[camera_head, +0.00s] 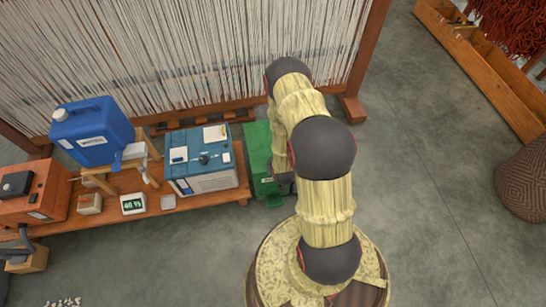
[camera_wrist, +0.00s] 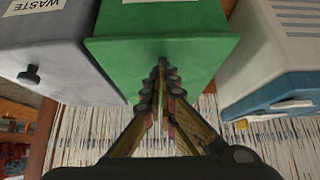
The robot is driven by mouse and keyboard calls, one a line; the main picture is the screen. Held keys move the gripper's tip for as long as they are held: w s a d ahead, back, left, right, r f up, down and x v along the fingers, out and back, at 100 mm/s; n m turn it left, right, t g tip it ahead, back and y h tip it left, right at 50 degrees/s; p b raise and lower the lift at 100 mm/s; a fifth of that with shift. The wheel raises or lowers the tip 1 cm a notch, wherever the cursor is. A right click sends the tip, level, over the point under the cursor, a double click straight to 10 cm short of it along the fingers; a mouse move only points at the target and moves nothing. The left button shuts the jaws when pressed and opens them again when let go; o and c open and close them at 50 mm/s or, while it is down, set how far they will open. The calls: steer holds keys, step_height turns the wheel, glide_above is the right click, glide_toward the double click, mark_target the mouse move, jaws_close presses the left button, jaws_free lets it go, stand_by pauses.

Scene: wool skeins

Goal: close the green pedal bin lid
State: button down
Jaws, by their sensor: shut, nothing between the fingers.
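The green pedal bin (camera_head: 257,150) stands at the right end of the low bench in the head view, partly hidden by my arm. In the wrist view the bin (camera_wrist: 200,60) fills the upper middle, with a broad green face and a raised edge across it. I cannot tell from these views how far its lid is open. My gripper (camera_wrist: 162,66) is shut and empty, its fingertips over the green face; whether they touch it is unclear. In the head view the gripper is mostly hidden beside the bin, below my arm.
A grey bin (camera_wrist: 50,50) with a dark knob and a WASTE label stands close on one side. A pale box with a blue top (camera_wrist: 275,50) is close on the other. The loom (camera_head: 180,60) rises behind. Open floor (camera_head: 430,200) lies to the right.

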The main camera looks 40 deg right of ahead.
steer(key=shift+s+f, duration=0.1)
steer(key=shift+f, duration=0.65)
steer(key=shift+s+a+f+t+b, duration=0.1)
steer(key=shift+s+f+t+b, duration=0.1)
steer(key=shift+t+b, duration=0.2)
steer(key=shift+f, duration=0.15)
